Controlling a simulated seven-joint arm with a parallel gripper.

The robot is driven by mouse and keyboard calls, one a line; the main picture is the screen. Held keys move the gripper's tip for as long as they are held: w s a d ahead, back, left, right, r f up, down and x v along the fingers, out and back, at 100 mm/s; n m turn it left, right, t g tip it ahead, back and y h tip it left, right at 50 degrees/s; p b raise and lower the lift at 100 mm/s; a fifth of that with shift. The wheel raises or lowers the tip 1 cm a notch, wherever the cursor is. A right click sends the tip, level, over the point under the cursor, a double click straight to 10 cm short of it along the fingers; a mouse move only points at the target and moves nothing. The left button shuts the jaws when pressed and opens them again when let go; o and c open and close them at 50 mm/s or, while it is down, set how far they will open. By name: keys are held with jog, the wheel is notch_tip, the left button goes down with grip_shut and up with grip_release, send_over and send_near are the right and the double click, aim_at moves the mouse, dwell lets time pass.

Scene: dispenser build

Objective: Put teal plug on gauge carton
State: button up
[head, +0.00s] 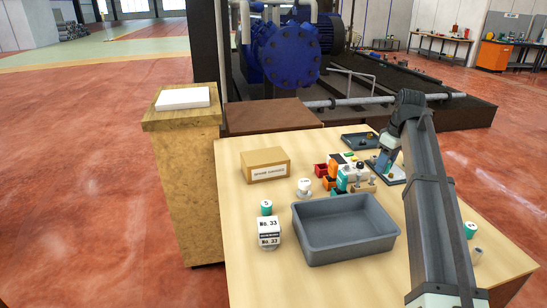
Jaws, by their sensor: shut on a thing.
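The gauge carton (265,166) is a closed brown box with a white label, at the back left of the wooden table. Its top is bare. My gripper (379,171) is at the back right of the table, over a dark tray, well to the right of the carton. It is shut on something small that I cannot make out. A teal cylinder with a white top (266,208) stands at the left, in front of the carton. Another teal and white one (470,230) is at the right edge. I cannot tell which teal piece is the plug.
A grey bin (345,250) fills the front middle. A cluster of small red, orange, teal and white parts (343,178) stands between carton and gripper, with a white knob (304,187) beside it. A white labelled jar (269,232) is left of the bin.

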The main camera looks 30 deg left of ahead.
jog(key=a+r, duration=0.2)
jog(key=a, duration=0.9)
jog(key=a+r, duration=0.2)
jog(key=a, duration=0.9)
notch_tip(320, 180, up, 2)
send_over(264, 155)
jog(key=shift+d+f, duration=0.2)
jog(key=shift+f, duration=4.35)
jog(key=shift+s, duration=0.1)
jog(key=o, duration=1.1)
jog(key=shift+f, duration=0.15)
jog(key=r, duration=0.4)
jog(key=d+r, duration=0.1)
jog(key=r, duration=0.7)
jog(key=shift+s+d+r, duration=0.1)
jog(key=shift+s+d, duration=0.2)
